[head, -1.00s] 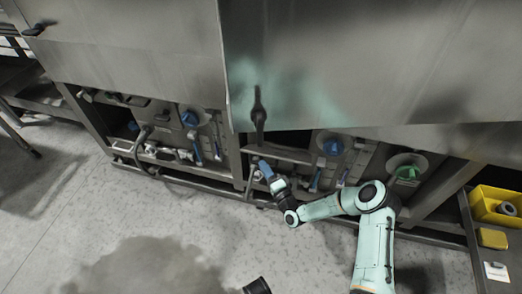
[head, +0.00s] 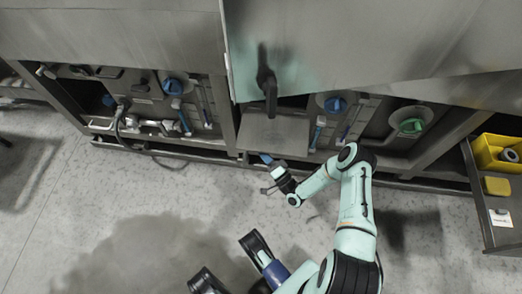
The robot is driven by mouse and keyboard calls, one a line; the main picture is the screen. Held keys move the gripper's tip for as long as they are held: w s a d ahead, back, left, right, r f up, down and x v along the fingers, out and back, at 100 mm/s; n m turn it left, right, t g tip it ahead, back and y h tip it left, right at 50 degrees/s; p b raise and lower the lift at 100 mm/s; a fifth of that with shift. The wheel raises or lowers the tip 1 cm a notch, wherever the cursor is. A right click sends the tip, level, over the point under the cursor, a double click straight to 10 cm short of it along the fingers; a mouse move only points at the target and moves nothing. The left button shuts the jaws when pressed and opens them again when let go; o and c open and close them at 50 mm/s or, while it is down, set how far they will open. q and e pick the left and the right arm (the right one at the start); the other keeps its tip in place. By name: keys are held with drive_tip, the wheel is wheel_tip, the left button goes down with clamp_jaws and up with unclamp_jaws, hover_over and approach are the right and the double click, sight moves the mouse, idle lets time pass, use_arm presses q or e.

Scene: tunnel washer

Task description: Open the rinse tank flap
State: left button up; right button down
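The rinse tank flap appears to be the flat grey rectangular panel (head: 273,135) in the middle bay of the washer, below the dark handle. Its broad face shows and its lower edge sits out over the bottom rail, so it looks swung outward.
A dark handle (head: 267,80) hangs from the steel housing above. Blue valves (head: 335,104) and a green valve (head: 411,125) sit right of the panel. A side shelf (head: 487,200) with a yellow bin (head: 497,153) stands at right.

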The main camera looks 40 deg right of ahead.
use_arm(q)
drive_tip(key=shift+s+f, duration=0.1)
drive_tip(key=shift+s, duration=0.15)
use_arm(e)
drive_tip(key=shift+w+d+r+h, duration=0.3)
drive_tip(key=shift+d+h, duration=0.1)
drive_tip(key=shift+d, duration=0.2)
drive_tip(key=c, duration=1.2)
unclamp_jaws()
drive_tip(key=shift+o, duration=0.4)
drive_tip(key=shift+f, duration=0.2)
use_arm(q)
drive_tip(key=shift+w, duration=0.15)
use_arm(e)
drive_tip(key=shift+a, duration=0.1)
